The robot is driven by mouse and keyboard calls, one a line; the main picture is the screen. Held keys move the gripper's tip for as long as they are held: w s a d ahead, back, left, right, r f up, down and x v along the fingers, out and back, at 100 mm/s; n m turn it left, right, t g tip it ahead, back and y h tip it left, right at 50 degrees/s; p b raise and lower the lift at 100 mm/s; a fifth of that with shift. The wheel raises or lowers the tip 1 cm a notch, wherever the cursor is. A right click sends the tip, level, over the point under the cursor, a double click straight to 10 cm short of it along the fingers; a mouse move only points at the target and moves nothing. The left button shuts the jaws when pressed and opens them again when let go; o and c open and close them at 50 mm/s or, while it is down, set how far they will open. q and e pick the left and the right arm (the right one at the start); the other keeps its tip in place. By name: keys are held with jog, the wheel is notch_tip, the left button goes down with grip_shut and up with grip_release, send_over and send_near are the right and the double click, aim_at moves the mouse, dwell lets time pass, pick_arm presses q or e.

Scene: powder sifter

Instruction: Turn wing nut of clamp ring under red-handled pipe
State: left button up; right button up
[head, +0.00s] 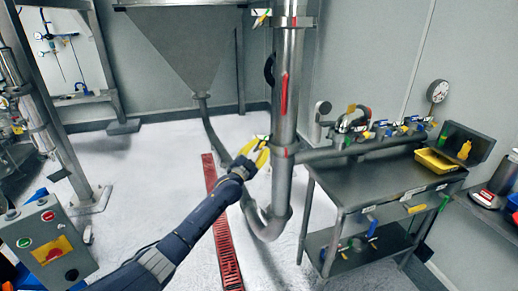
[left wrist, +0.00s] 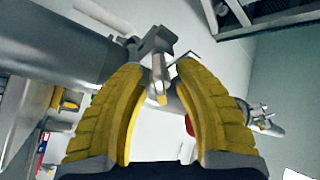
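The vertical steel pipe (head: 288,75) with a red handle (head: 284,95) stands at the centre of the head view. Below the handle, a clamp ring (head: 284,151) circles the pipe. My left gripper (head: 259,150), with yellow fingers, is beside the left of this ring. In the left wrist view, the fingers (left wrist: 158,70) are apart, and the metal wing nut (left wrist: 158,82) is between their tips. A gap shows on its left side; contact on the right is hard to tell. My right gripper is not in view.
A steel cart (head: 375,183) with valves and a yellow tray (head: 435,160) stands right of the pipe. A hopper (head: 190,50) hangs behind, left. A control box (head: 45,243) is at lower left. A red floor grate (head: 224,235) runs under my left arm.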

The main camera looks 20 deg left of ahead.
pick_arm(q)
jog(key=shift+o, duration=0.2)
grip_shut()
